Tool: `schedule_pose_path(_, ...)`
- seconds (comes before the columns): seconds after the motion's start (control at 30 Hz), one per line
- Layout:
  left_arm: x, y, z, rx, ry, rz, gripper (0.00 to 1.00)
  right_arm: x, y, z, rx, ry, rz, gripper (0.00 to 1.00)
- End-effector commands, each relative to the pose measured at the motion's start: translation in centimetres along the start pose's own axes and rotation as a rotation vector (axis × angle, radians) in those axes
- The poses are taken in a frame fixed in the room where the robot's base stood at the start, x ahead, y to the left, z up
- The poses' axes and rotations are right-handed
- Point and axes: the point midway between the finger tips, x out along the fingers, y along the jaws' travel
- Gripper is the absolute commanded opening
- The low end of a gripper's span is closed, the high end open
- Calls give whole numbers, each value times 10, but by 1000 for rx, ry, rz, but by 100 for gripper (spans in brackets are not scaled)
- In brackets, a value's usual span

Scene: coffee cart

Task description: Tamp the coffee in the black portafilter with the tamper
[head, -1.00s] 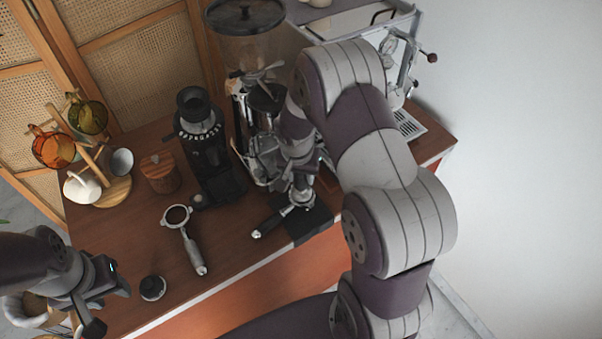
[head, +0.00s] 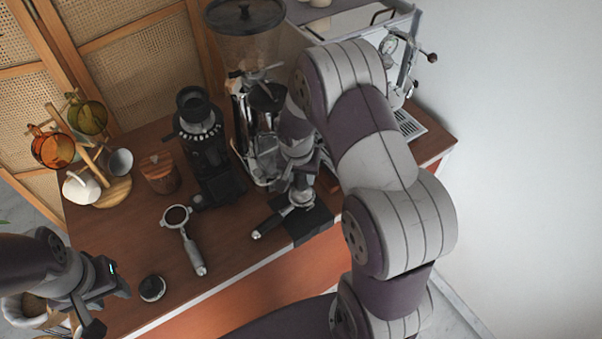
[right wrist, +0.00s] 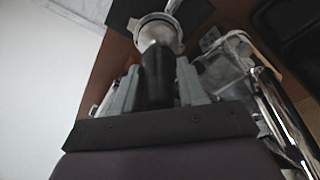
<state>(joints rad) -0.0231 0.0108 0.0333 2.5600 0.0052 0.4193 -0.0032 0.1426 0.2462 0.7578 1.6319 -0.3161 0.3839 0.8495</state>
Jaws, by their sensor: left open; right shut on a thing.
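My right gripper (head: 304,176) is shut on the tamper, directly above the portafilter head. In the right wrist view, the tamper's black handle (right wrist: 158,78) stands between the fingers, with a round metal rim (right wrist: 157,30) at its far end. I cannot tell whether the tamper presses on the coffee, which is hidden. My left gripper (head: 108,306) is open and empty at the lower left.
A second portafilter (head: 191,243), grey-handled and filled with coffee, lies left of the mat. A round black-and-silver piece (head: 152,288) sits near my left gripper. A black grinder (head: 207,150), wooden canister (head: 160,173) and cup rack (head: 105,188) stand behind.

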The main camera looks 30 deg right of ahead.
Motion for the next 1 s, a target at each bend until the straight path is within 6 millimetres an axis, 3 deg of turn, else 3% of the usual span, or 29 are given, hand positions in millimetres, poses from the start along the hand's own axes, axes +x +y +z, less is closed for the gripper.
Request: schedule_pose_path(1.0,12,0,1,0,0,0,43,12,0,2,0,1,-1,5)
